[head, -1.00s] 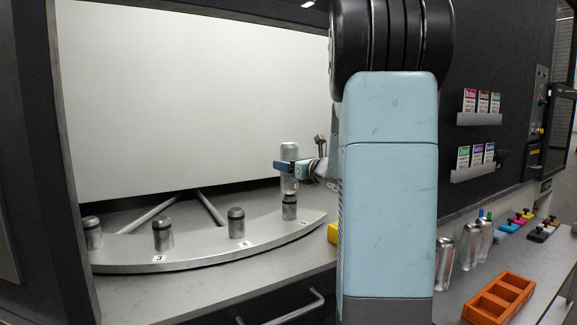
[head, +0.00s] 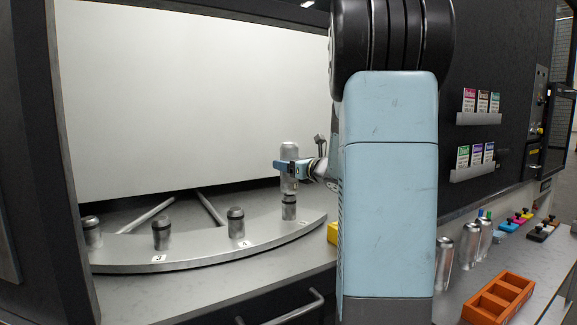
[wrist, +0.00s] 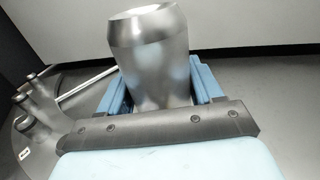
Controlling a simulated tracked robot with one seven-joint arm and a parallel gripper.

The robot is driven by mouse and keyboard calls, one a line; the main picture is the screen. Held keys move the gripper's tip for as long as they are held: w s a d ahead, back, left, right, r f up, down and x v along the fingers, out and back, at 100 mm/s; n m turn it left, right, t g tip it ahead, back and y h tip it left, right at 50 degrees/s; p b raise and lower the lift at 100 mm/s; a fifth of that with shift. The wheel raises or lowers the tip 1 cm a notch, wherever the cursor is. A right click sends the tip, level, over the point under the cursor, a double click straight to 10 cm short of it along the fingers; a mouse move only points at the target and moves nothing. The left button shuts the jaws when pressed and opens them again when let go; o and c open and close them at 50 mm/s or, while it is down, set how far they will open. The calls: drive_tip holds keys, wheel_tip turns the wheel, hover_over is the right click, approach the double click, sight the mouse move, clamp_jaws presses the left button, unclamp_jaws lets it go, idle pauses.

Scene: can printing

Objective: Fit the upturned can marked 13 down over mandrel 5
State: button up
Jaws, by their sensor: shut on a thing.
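My gripper (head: 287,166) is shut on a plain silver can (head: 289,152), held upright. The can also fills the middle of the wrist view (wrist: 150,50), between the blue jaws; no number shows on it. In the head view the can stands right above the rightmost visible mandrel (head: 289,208), a short metal post with a dark band. The can's lower rim is close to the mandrel's top; I cannot tell whether it reaches over it. The label below that mandrel is too small to read.
A curved metal plate (head: 200,262) carries several mandrels, including ones beside labels 3 (head: 161,233) and 4 (head: 236,224). Silver cans (head: 468,246) and an orange tray (head: 498,298) stand on the right counter. A pale panel (head: 190,100) rises behind the plate.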

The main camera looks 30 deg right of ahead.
sight(289, 195)
drive_tip(key=shift+f, duration=4.55)
drive_tip(key=o, duration=1.1)
drive_tip(key=v, duration=1.3)
drive_tip(key=shift+s, duration=0.4)
